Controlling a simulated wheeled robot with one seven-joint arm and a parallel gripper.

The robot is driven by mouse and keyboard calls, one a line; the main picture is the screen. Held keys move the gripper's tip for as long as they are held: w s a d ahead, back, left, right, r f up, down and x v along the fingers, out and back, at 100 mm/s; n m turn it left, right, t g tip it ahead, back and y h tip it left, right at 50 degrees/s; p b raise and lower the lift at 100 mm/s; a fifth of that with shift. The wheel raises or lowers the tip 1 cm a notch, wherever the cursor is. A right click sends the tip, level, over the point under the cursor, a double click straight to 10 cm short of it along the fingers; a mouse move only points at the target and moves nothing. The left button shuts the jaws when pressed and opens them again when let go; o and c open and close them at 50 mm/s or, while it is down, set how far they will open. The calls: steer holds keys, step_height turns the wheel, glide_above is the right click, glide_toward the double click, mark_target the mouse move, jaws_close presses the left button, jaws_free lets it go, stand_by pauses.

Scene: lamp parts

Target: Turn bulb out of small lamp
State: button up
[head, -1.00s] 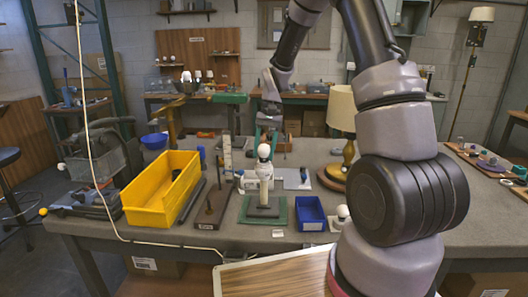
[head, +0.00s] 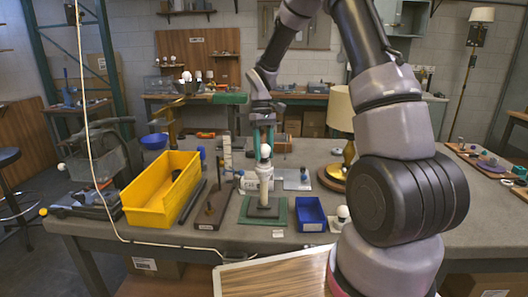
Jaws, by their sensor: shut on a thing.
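The small lamp (head: 264,184) is a pale upright post on a dark base, standing on a green mat (head: 246,213) near the front of the bench. A round white bulb (head: 265,151) is at its top, in line with the post. My gripper (head: 265,149) points down from above and is shut on the bulb. The fingers partly cover the bulb. I cannot tell whether its thread is still in the socket.
A yellow bin (head: 150,208) and a dark block with a post (head: 211,208) stand left of the lamp. A blue bin (head: 310,214) and another white bulb (head: 343,212) are to the right. A cream-shaded lamp (head: 340,108) stands behind.

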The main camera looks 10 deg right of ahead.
steer(key=n+h, duration=0.1)
steer(key=n, duration=0.3)
steer(key=shift+n, duration=0.4)
steer(key=shift+n+h, duration=0.4)
steer(key=shift+n, duration=0.5)
steer(key=n+t+h, duration=0.1)
steer(key=n, duration=0.4)
steer(key=shift+r, duration=0.1)
steer(key=shift+n+t, duration=0.3)
steer(key=shift+n, duration=0.6)
steer(key=o, duration=0.3)
steer(key=shift+n, duration=0.3)
steer(key=c, duration=0.3)
